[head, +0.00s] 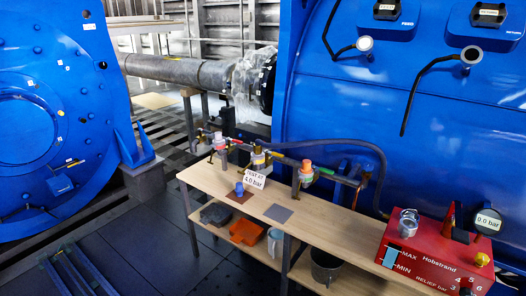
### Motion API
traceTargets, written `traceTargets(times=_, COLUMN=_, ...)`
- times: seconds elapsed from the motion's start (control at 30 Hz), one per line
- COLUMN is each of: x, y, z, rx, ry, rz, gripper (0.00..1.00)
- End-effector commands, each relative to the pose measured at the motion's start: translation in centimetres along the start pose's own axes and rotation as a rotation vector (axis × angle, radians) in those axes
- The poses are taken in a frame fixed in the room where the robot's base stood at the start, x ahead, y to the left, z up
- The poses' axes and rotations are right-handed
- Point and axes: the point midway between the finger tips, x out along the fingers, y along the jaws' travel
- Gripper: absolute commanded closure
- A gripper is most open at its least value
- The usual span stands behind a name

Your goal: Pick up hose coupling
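A workbench (335,232) with a light wood top stands in front of the large blue machine. A small blue cylindrical piece (239,189) stands on a brown square mat (240,197) near the bench's left end. A silver cylindrical fitting (408,223) sits on top of the red test pump box (425,255) at the right. I cannot tell for sure which small part is the hose coupling. A pipe manifold with an orange-capped fitting (306,168) runs along the bench's back edge. My gripper is not in view.
A grey square mat (278,213) lies empty on the bench. A "TEST AT 4.0 bar" sign (254,177) stands behind it. A black hose (370,148) curves behind the bench to the red box. The lower shelf holds an orange tray (246,231), a mug (275,242) and a pot (325,267).

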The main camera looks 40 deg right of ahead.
Motion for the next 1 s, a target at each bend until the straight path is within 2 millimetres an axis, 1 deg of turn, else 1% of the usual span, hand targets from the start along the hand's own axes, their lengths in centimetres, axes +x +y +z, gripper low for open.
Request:
traceTargets(times=0.47, x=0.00, y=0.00, z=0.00, rx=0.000, ry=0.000, rz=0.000, gripper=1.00)
traceTargets(times=0.5, x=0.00, y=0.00, z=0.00, rx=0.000, ry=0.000, rz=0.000, gripper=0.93)
traceTargets(times=0.57, x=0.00, y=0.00, z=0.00, rx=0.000, ry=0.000, rz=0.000, gripper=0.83)
traceTargets(times=0.6, x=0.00, y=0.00, z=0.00, rx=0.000, ry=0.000, rz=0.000, gripper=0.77)
traceTargets(times=0.83, x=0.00, y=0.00, z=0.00, rx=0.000, ry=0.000, rz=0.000, gripper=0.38)
traceTargets(times=0.87, x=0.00, y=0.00, z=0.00, rx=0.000, ry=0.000, rz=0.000, gripper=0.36)
traceTargets(times=1.0, x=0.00, y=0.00, z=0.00, rx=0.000, ry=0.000, rz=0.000, gripper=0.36)
